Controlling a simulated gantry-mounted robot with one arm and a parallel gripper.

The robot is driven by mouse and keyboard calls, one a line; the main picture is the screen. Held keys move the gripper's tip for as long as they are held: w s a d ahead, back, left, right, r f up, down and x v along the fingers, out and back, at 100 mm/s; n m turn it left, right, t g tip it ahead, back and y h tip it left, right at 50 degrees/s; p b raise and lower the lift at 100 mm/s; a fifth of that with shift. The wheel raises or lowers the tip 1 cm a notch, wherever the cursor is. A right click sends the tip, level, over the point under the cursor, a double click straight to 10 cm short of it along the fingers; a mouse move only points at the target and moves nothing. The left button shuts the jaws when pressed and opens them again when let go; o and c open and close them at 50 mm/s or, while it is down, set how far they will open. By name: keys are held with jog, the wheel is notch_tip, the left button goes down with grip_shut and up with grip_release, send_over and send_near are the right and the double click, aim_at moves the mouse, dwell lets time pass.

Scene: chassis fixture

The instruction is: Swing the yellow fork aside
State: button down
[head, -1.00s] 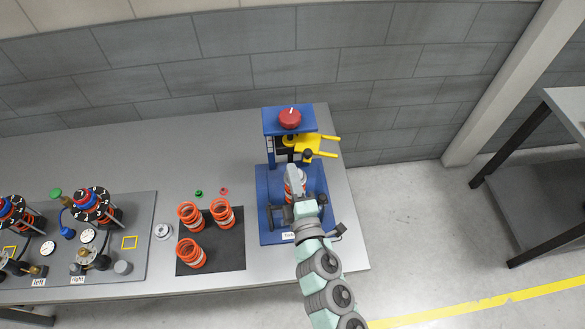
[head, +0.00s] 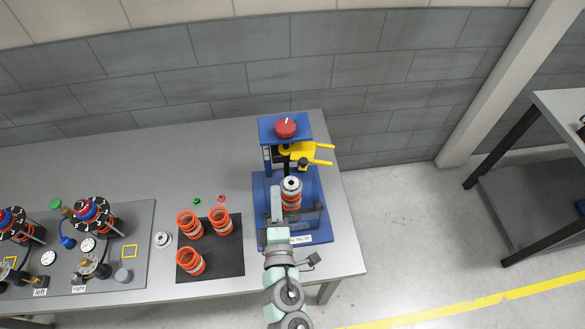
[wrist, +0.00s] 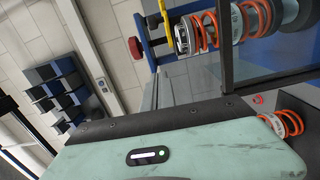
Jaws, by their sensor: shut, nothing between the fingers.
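The yellow fork (head: 312,152) sits under the top of the blue press fixture (head: 268,185), its two prongs pointing right past the fixture's side. A dark knob (head: 303,163) is beside its lower prong. In the wrist view a strip of the yellow fork (wrist: 167,28) shows near the top. Below the fork, an orange spring unit with a silver top (head: 291,190) stands in the fixture. My gripper (head: 276,192) is shut and empty, just left of this spring unit and in front of the fork, apart from the fork.
A red knob (head: 286,127) tops the fixture. Several orange springs (head: 190,262) stand on a black mat (head: 227,262) to the left. Gauge stations (head: 88,243) lie further left. Floor is free right of the table (head: 347,255).

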jog(key=s+m+g+h+p, duration=0.1)
jog(key=s+m+h+p, duration=0.15)
jog(key=s+h, duration=0.2)
jog(key=shift+m, duration=0.35)
jog(key=w+p, duration=0.1)
jog(key=w, duration=0.2)
jog(key=w+d, duration=0.1)
jog(key=w, duration=0.2)
jog(key=w+p, duration=0.1)
jog(key=w, duration=0.3)
jog(key=shift+d+r+p, duration=0.15)
jog(key=shift+r+p, duration=0.1)
jog(key=shift+p, duration=0.1)
jog(key=shift+w+d+f+p, duration=0.1)
jog(key=shift+w+d+p, duration=0.2)
jog(key=shift+d, duration=0.25)
jog(key=shift+w+d+f+p, duration=0.1)
jog(key=shift+w+d+p, duration=0.1)
jog(key=shift+w+d, duration=0.25)
jog(key=shift+w+d+f, duration=0.1)
jog(key=shift+w+d, duration=0.15)
jog(key=shift+d, duration=0.25)
